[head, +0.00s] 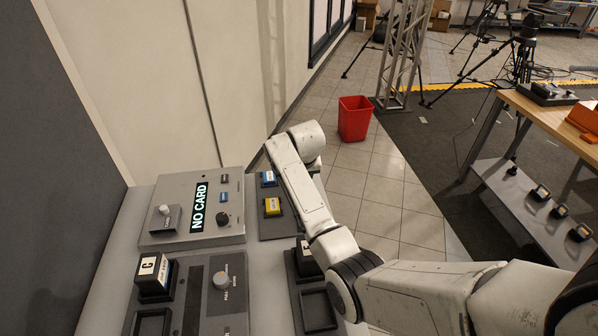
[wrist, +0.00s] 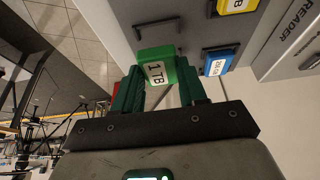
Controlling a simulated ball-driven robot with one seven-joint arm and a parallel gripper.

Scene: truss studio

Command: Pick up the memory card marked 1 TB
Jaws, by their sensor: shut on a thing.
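The green memory card marked 1 TB (wrist: 157,68) is between the two dark green fingers of my gripper (wrist: 159,82) in the wrist view. My gripper is shut on it, and the label faces the wrist camera. A blue card (wrist: 216,65) sits on the grey panel to its right, and a yellow card (wrist: 237,5) sits further up. In the head view the blue card (head: 268,178) and the yellow card (head: 272,206) lie on the dark panel beside my arm. My gripper and the green card are hidden there.
The grey reader (head: 228,220) has a lit screen reading NO CARD (head: 198,207). Black blocks marked C (head: 151,268) and F (head: 306,248) stand on the near panels. A red bin (head: 354,118) is on the floor beyond. A wooden table (head: 540,112) stands at the right.

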